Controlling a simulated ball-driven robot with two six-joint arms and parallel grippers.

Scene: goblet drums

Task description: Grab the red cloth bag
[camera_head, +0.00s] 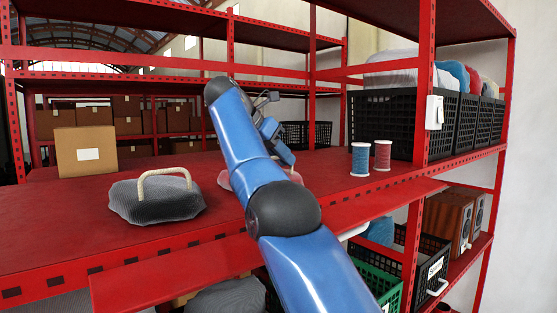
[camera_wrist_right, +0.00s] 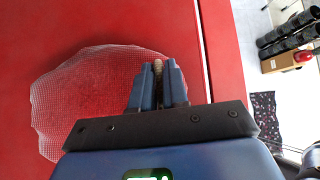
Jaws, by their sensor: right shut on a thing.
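The red cloth bag (camera_head: 224,180) lies on the red shelf in the head view, mostly hidden behind my right arm. In the right wrist view the red bag (camera_wrist_right: 85,100) spreads flat under the gripper, with a pale mesh-like edge. My right gripper (camera_wrist_right: 158,75) is over the bag, its two blue fingers shut on the bag's beige handle (camera_wrist_right: 157,66). In the head view the fingertips are hidden behind my arm. My left gripper is not in view.
A grey bag (camera_head: 155,199) with a beige handle lies to the left on the same shelf. A cardboard box (camera_head: 86,151) stands behind it. Blue (camera_head: 360,159) and red (camera_head: 382,155) spools and black crates (camera_head: 383,122) stand to the right. A red upright (camera_head: 424,80) rises beside them.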

